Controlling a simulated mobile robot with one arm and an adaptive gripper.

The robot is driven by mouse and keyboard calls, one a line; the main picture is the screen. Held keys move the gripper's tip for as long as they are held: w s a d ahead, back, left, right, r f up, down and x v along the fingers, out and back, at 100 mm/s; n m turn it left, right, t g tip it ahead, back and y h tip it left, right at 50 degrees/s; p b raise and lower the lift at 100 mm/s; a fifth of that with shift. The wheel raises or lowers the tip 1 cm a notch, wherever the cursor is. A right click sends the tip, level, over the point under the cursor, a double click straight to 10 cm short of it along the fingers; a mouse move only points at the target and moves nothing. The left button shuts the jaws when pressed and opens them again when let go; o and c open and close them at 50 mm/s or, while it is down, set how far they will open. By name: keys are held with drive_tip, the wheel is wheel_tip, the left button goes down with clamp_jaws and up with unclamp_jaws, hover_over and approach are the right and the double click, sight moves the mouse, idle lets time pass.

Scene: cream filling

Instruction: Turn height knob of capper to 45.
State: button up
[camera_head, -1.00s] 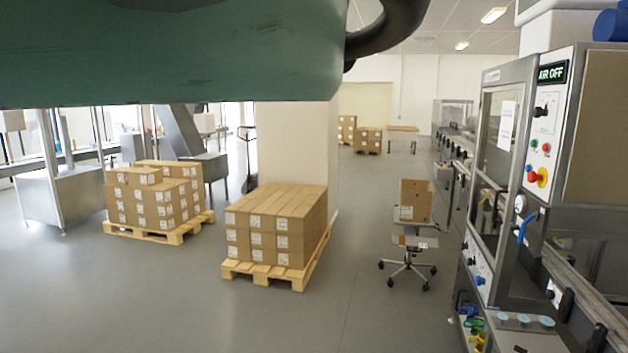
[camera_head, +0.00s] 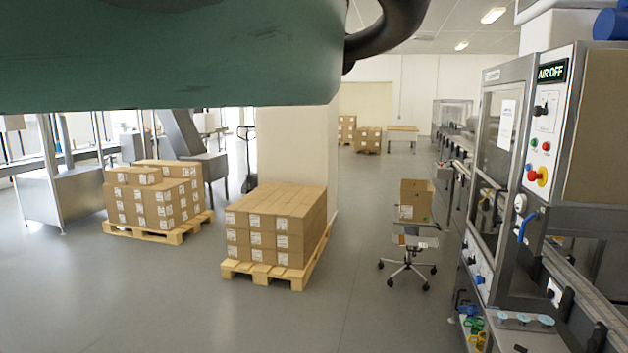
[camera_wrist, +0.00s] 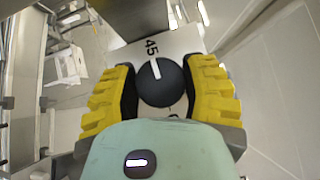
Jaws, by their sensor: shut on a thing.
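In the wrist view a round dark knob (camera_wrist: 161,84) with a white pointer line sits on a light plate (camera_wrist: 172,45). The black number 45 is printed beside the knob, and the pointer is directed toward it. My gripper (camera_wrist: 162,88) has its yellow ribbed fingers on both sides of the knob and is shut on it. The capper (camera_head: 505,160) stands at the right of the head view, with a display reading AIR OFF. My gripper is not visible in the head view. I cannot tell there which knob it holds.
Small knobs sit on the machine's lower panel (camera_head: 479,262). A conveyor (camera_head: 590,305) runs at its right. Stacked cartons on a pallet (camera_head: 275,225) and a wheeled chair with a box (camera_head: 410,240) stand on the floor. Open floor lies between them.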

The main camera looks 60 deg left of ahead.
drive_tip(key=o, duration=1.2)
drive_tip(key=shift+s, duration=0.1)
drive_tip(key=s, duration=0.4)
drive_tip(key=s+f, duration=0.1)
drive_tip(key=s, duration=0.2)
drive_tip(key=s+a, duration=0.1)
drive_tip(key=s, duration=0.3)
drive_tip(key=shift+s+f, duration=0.25)
drive_tip(key=shift+s, duration=0.1)
